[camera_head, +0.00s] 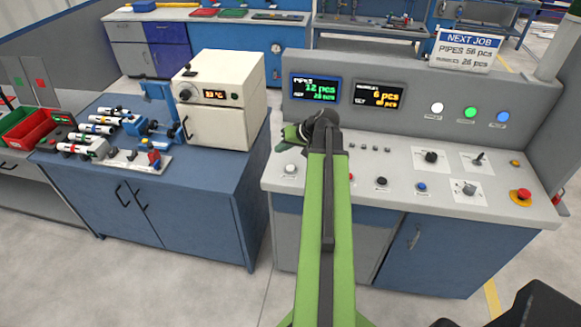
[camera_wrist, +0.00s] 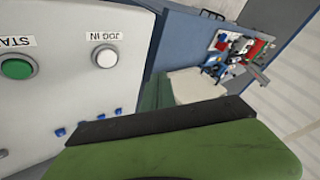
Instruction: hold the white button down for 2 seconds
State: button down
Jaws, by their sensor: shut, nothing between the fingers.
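The white button (camera_head: 290,169) is a round cap at the left front of the grey console top. In the wrist view, a white button (camera_wrist: 106,57) in a metal ring carries the label "JOG IN", upside down. My gripper (camera_head: 289,142) is green and dark, shut and empty. In the head view it shows just above the white button, over the console's left end. In the wrist view my gripper's green finger (camera_wrist: 153,95) is to the right of the button and apart from it. The exact height above the panel is hard to tell.
A green button (camera_wrist: 17,68) sits beside the white one in the wrist view. Several knobs, a black button (camera_head: 381,181) and a red emergency stop (camera_head: 521,195) share the console. A white lamp (camera_head: 437,107) is on its back panel. A blue bench (camera_head: 215,185) stands left, across a gap.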

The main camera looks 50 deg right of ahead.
aim_at(293, 168)
jog(key=shift+m+t+h, duration=0.3)
jog(key=shift+t, duration=0.1)
jog(key=d, duration=0.1)
jog(key=s+d, duration=0.1)
jog(key=s+d+r, duration=0.1)
jog(key=d, duration=0.1)
jog(key=shift+r, duration=0.1)
notch_tip(293, 168, down, 9)
jog(key=b, duration=0.9)
jog(key=shift+r, duration=0.1)
dwell(0.9)
jog(key=shift+w+f+b, duration=0.1)
jog(key=shift+f+b, duration=0.2)
jog(key=shift+f, duration=0.15)
